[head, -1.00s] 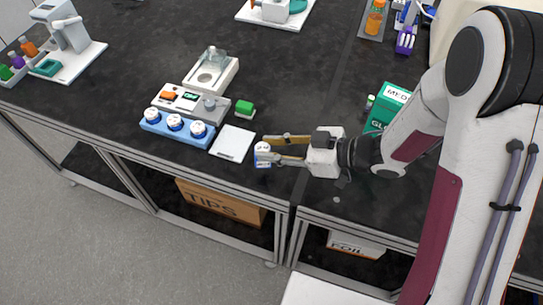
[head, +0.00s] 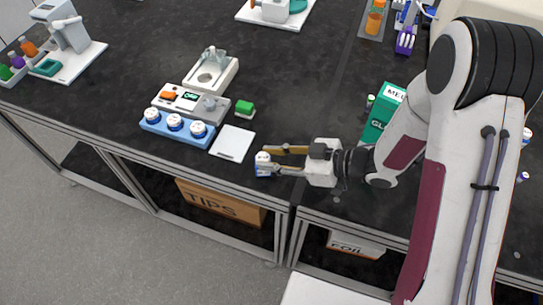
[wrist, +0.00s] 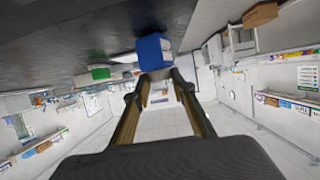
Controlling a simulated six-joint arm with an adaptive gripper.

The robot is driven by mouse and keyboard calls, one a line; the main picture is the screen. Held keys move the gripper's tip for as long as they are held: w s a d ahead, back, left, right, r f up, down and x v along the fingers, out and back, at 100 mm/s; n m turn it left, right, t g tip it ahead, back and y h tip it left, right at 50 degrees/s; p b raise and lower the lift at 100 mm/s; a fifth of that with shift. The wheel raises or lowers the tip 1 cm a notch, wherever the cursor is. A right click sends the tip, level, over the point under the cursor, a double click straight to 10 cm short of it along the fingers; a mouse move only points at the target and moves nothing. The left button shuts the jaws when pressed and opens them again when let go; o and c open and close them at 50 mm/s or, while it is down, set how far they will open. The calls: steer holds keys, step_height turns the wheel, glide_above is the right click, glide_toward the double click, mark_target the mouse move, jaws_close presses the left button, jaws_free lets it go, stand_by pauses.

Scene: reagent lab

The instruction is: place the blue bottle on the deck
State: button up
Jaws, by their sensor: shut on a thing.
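My gripper (head: 266,161) is shut on the blue bottle (head: 262,170), which has a white top and looks upright near the bench's front edge. In the wrist view the blue bottle (wrist: 154,52) sits between the fingertips (wrist: 155,73), close to the dark bench top. I cannot tell whether its base touches the bench. A flat white square plate (head: 233,143) lies just left of and behind the bottle, apart from it; it may be the deck.
A green box (head: 378,127) stands right of my gripper. The bench between is clear.

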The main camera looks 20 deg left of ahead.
steer(key=o, duration=1.1)
steer(key=shift+f, duration=0.1)
steer(key=shift+d+r, duration=0.35)
steer(key=shift+d, duration=0.15)
steer(key=shift+v, duration=5.5)
